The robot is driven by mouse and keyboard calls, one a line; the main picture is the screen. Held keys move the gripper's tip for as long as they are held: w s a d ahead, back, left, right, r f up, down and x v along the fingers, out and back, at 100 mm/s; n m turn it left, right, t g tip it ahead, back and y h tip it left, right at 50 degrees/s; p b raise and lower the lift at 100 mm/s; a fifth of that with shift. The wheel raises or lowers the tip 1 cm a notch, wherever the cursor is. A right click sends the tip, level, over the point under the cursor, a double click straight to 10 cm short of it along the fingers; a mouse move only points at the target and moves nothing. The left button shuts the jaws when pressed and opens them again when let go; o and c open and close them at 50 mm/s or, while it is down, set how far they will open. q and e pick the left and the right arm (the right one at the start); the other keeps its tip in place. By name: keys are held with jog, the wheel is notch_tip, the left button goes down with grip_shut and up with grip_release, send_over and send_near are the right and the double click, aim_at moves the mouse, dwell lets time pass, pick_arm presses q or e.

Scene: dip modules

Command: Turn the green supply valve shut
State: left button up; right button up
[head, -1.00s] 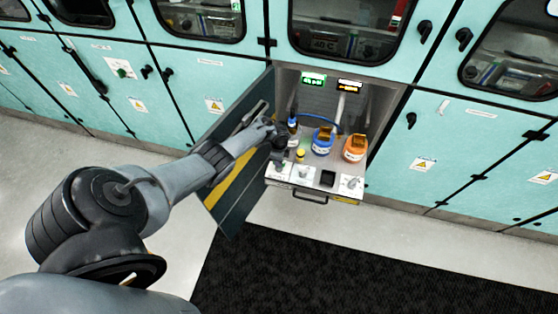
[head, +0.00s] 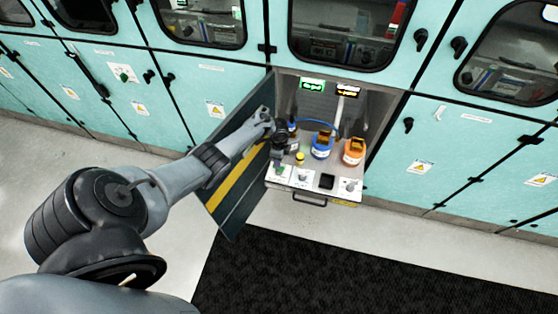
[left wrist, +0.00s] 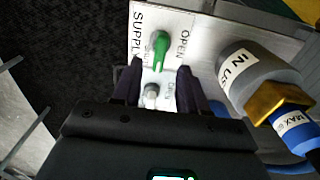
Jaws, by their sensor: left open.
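The green supply valve (left wrist: 161,47) is a small green lever on a white panel marked SUPPLY and OPEN, in the left wrist view. Its long end extends towards my gripper. My left gripper (left wrist: 160,68) is open, with its two dark fingers on either side of the lever's near end; I cannot tell whether they touch it. In the head view my left gripper (head: 277,158) hangs above the left end of the white panel (head: 280,173), hiding part of it. My right gripper is not in view.
A grey knob (left wrist: 151,92) sits between my fingers, nearer than the lever. Blue (head: 321,146) and orange (head: 354,152) containers stand in the open cabinet. The open door (head: 232,185) is left of the panel.

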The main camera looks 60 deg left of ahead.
pick_arm(q)
notch_tip(320, 180, up, 6)
jog(key=p, duration=0.2)
jog(key=shift+d, duration=0.1)
dwell(0.5)
